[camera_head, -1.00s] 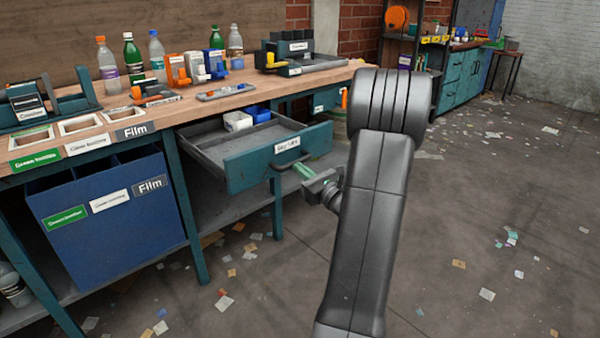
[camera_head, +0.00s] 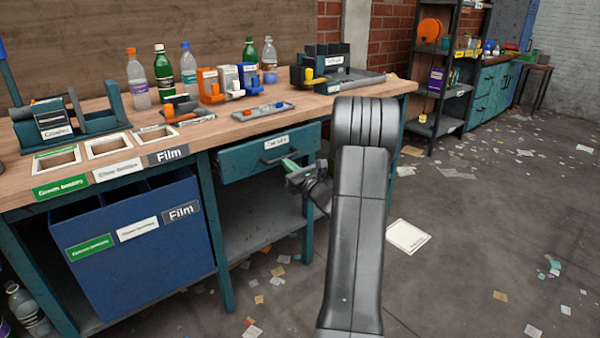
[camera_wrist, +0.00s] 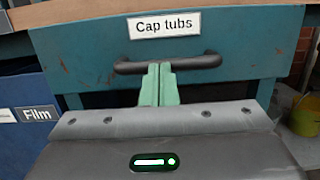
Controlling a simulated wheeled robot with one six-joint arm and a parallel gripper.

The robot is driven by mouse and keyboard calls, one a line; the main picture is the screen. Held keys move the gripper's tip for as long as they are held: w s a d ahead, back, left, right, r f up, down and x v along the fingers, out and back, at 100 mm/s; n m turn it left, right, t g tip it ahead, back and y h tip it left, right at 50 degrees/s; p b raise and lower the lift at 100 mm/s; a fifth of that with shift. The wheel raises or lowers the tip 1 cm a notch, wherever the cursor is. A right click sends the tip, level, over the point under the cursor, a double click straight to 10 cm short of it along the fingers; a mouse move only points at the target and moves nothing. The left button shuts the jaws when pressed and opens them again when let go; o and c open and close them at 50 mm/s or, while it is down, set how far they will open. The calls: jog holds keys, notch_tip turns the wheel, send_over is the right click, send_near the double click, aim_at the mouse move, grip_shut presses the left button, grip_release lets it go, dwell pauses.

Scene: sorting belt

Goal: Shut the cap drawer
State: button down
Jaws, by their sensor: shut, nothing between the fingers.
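The cap drawer (camera_head: 240,160) is a teal drawer front under the wooden bench top, with a white label. In the wrist view its front (camera_wrist: 75,55) reads "Cap tubs" and carries a dark bar handle (camera_wrist: 200,62). The drawer front sits close under the bench top, and no drawer interior shows. My gripper (camera_head: 290,163) is at the handle, with its green fingertips (camera_wrist: 159,70) together and empty. The fingertips overlap the middle of the handle in the wrist view; whether they touch the drawer front cannot be told.
A blue bin (camera_head: 140,250) stands under the bench to the left. Bottles, coloured clamps and a small grey tray (camera_head: 262,111) are on the bench top (camera_head: 225,130). A dark shelf rack (camera_head: 440,90) stands further right. The floor on the right is open, with scattered paper scraps.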

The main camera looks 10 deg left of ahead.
jog(key=x, duration=0.3)
jog(key=f+x, duration=0.1)
jog(key=shift+w+a+r, duration=0.1)
jog(key=shift+w+a, duration=0.05)
jog(key=shift+a, duration=0.2)
jog(key=shift+w+a+r, duration=0.15)
jog(key=shift+r, duration=0.05)
jog(key=shift+r, duration=0.1)
jog(key=p, duration=0.1)
send_near(279, 158)
jog(key=d+f, duration=0.2)
jog(key=shift+s+d, duration=0.3)
jog(key=shift+d, duration=0.1)
jog(key=b+x, duration=0.1)
jog(key=x, duration=1.2)
jog(key=shift+w+a+f, duration=0.1)
jog(key=shift+w+a, duration=0.05)
jog(key=shift+a, duration=0.15)
